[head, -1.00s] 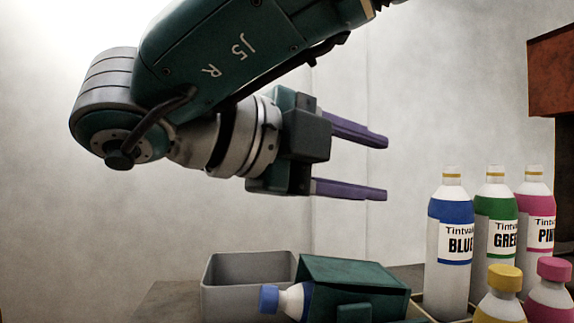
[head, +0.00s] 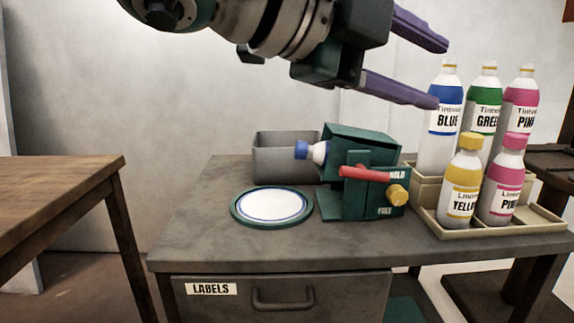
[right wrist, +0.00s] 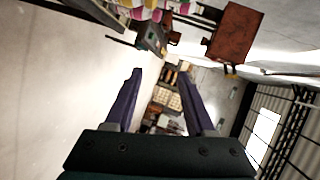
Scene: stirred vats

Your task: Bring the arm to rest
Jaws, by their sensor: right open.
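My right gripper (head: 442,72) is high in the head view, above the grey workbench. Its two purple fingers are spread apart with nothing between them, pointing right. The lower fingertip overlaps the blue bottle (head: 440,150) in the picture; I cannot tell the distance between them. In the right wrist view the same gripper (right wrist: 164,100) shows both fingers apart and empty, with the room beyond. My left gripper is not in view.
The workbench (head: 200,240) bears a green device (head: 340,205) with a red lever, a grey bin (head: 275,160), a round white plate (head: 270,205) and a beige tray (head: 500,232) of several bottles. A brown table (head: 60,180) stands left; bare floor lies between.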

